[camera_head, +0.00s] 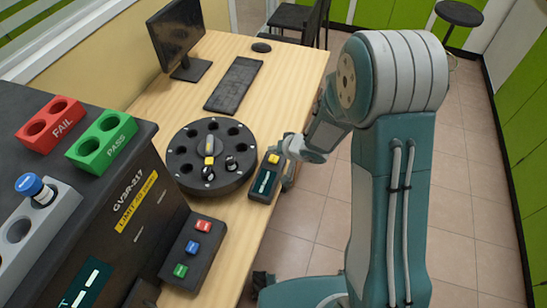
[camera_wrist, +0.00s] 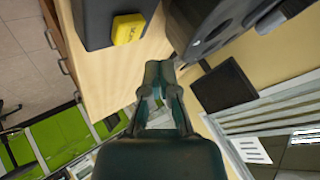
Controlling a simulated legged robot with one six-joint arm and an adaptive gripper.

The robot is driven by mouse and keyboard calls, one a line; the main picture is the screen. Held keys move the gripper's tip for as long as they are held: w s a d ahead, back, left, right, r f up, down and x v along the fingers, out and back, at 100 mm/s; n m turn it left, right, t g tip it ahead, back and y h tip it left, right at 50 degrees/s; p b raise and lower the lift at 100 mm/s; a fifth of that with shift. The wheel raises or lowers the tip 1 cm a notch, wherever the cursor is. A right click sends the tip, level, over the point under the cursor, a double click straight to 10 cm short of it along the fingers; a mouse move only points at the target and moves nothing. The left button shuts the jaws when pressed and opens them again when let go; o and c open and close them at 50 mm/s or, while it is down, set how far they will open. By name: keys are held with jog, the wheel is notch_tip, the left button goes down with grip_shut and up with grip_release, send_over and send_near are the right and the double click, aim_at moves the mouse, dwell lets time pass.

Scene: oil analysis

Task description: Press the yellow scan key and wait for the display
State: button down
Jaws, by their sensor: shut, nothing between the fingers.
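The dark scanner (camera_head: 257,196) lies on the wooden table near its right edge. Its yellow scan key (camera_head: 273,158) is at the far end, and its display (camera_head: 264,182) shows a pale mark on teal, too small to read. In the wrist view the yellow key (camera_wrist: 128,28) is on the dark scanner body (camera_wrist: 92,28), up and left of my fingertips. My gripper (camera_head: 285,147) is shut and empty, close beside the key end of the scanner. In the wrist view my gripper (camera_wrist: 160,70) appears apart from the key.
A round black carousel (camera_head: 180,172) with vials stands left of the scanner. A box with red, blue and green buttons (camera_head: 191,248) is in front. Red FAIL (camera_head: 48,127) and green PASS (camera_head: 102,145) racks sit on the dark analyser. A keyboard (camera_head: 234,86) and monitor lie behind.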

aim_at(271, 156)
jog(key=shift+f, duration=0.95)
dwell(0.7)
jog(key=shift+f, duration=0.35)
jog(key=shift+f, duration=0.5)
dwell(0.8)
jog(key=shift+r, duration=0.9)
jog(key=shift+r, duration=2.5)
